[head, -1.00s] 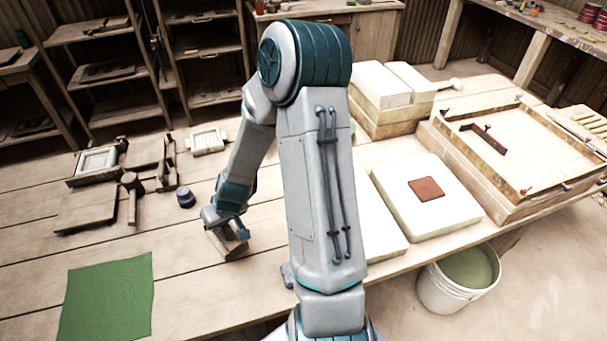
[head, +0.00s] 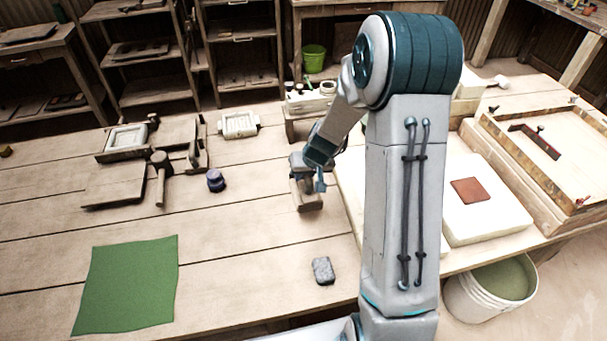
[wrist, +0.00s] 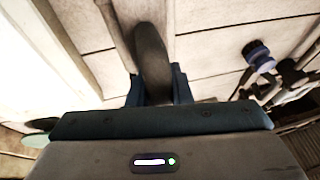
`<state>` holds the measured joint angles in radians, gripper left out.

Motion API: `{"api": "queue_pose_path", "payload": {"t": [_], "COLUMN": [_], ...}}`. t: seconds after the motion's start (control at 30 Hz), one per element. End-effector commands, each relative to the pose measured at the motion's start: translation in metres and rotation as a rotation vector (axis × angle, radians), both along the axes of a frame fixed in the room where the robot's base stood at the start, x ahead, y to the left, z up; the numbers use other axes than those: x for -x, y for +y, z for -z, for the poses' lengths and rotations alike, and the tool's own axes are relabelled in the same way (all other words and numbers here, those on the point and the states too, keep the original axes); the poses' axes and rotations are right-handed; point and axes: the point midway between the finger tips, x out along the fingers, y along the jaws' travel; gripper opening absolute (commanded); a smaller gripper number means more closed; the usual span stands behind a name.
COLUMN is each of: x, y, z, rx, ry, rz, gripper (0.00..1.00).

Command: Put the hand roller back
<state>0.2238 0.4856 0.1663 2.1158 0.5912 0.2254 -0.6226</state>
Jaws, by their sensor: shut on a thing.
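My gripper (head: 307,182) is low over the middle of the wooden table in the head view. It is shut on the hand roller, whose dark, rounded, elongated part (wrist: 150,50) shows between the two blue fingers (wrist: 156,88) in the wrist view. Pale wooden strips run on both sides of that dark part. My wrist hides part of the roller.
A dark blue jar (head: 215,181), a mallet (head: 160,170) and a board (head: 113,190) lie left. A green sheet (head: 130,285) lies front left, a grey block (head: 322,270) in front. White slabs with a red tile (head: 467,190) are right. Table between jar and gripper is clear.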

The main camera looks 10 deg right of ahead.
Motion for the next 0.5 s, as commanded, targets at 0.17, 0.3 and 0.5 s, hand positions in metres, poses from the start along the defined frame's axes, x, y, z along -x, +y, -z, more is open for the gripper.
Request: {"api": "queue_pose_path", "payload": {"t": [0.17, 0.3, 0.5], "x": [-0.014, -0.016, -0.015], "y": [0.003, 0.004, 0.003], "z": [-0.007, -0.002, 0.021], "rx": [-0.007, -0.009, -0.010], "ry": [-0.013, -0.012, -0.012], "rz": [0.008, 0.010, 0.010], "gripper": [0.00, 0.00, 0.00]}}
